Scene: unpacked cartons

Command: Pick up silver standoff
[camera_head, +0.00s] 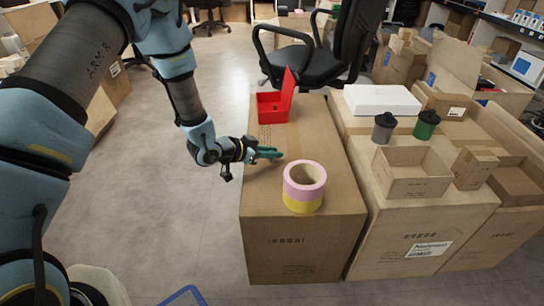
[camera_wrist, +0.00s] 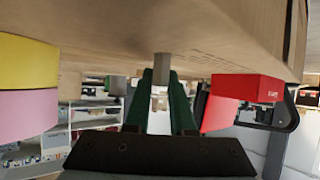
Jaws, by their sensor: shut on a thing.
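The silver standoff (camera_wrist: 161,61) shows in the wrist view as a small grey upright post between the tips of my green fingers. My gripper (camera_wrist: 161,78) is shut on it, close to the carton surface (camera_wrist: 215,45), which appears at the top of this view. In the head view my gripper (camera_head: 270,153) reaches in from the left, low over the top of the front-left carton (camera_head: 262,195). The standoff is too small or hidden to make out there. I cannot tell whether it still touches the carton.
A pink and yellow tape stack (camera_head: 304,186) stands to the right of my gripper. An open red box (camera_head: 272,108) sits behind it. Neighbouring cartons on the right carry an open tray box (camera_head: 411,187), a grey canister (camera_head: 383,128), a green canister (camera_head: 426,125) and a white box (camera_head: 381,100).

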